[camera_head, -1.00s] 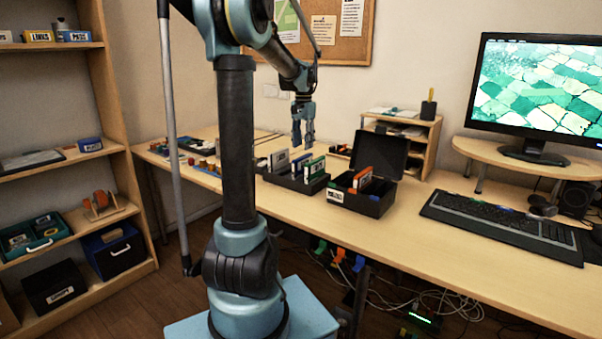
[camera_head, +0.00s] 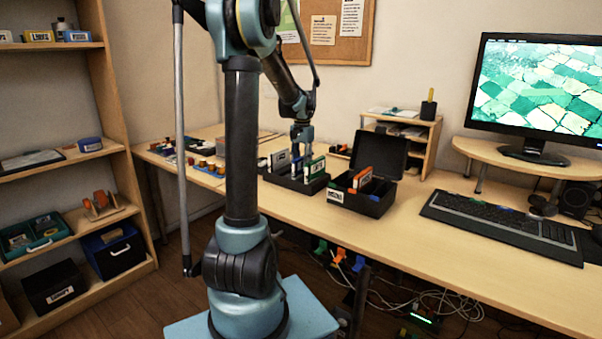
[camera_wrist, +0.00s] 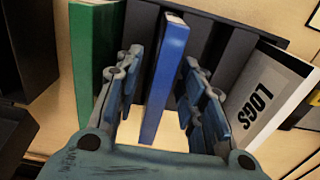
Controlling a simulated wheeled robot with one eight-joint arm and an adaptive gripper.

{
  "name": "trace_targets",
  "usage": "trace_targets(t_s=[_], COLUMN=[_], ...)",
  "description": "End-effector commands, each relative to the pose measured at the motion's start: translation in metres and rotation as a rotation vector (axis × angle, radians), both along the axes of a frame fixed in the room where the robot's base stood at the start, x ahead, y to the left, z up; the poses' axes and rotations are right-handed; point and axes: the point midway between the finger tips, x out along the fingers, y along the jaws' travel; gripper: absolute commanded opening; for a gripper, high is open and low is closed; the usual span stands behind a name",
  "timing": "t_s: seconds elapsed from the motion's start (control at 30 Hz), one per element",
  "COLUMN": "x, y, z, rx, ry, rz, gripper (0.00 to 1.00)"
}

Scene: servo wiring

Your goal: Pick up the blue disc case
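The blue disc case (camera_wrist: 165,80) stands upright in the black rack (camera_wrist: 228,55), seen edge-on in the wrist view. My gripper (camera_wrist: 160,85) is open, with one finger on each side of the blue case and a visible gap on both sides. In the head view my gripper (camera_head: 302,150) is down at the rack (camera_head: 292,182), among the cases. A green case (camera_wrist: 93,60) stands to the left in the wrist view. A white case marked LOGS (camera_wrist: 262,98) stands to the right, near my right finger. In the head view my fingers largely hide the blue case.
An open black box (camera_head: 365,200) with an orange-edged case stands right of the rack. A keyboard (camera_head: 500,222) and monitor (camera_head: 540,90) are farther right. Small items lie left on the desk. The desk front between box and keyboard is clear.

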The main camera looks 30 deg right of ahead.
Motion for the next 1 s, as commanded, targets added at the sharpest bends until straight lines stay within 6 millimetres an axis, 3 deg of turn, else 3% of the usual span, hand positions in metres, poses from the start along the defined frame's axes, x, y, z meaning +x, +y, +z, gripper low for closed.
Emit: trace_targets(t_s=[0.13,0.3,0.73,1.0], x=[0.000,0.000,0.000,0.000], y=[0.000,0.000,0.000,0.000], z=[0.000,0.000,0.005,0.043], rx=[0.000,0.000,0.000,0.000], ry=[0.000,0.000,0.000,0.000], rz=[0.000,0.000,0.000,0.000], gripper=[0.34,0.00,0.00,0.00])
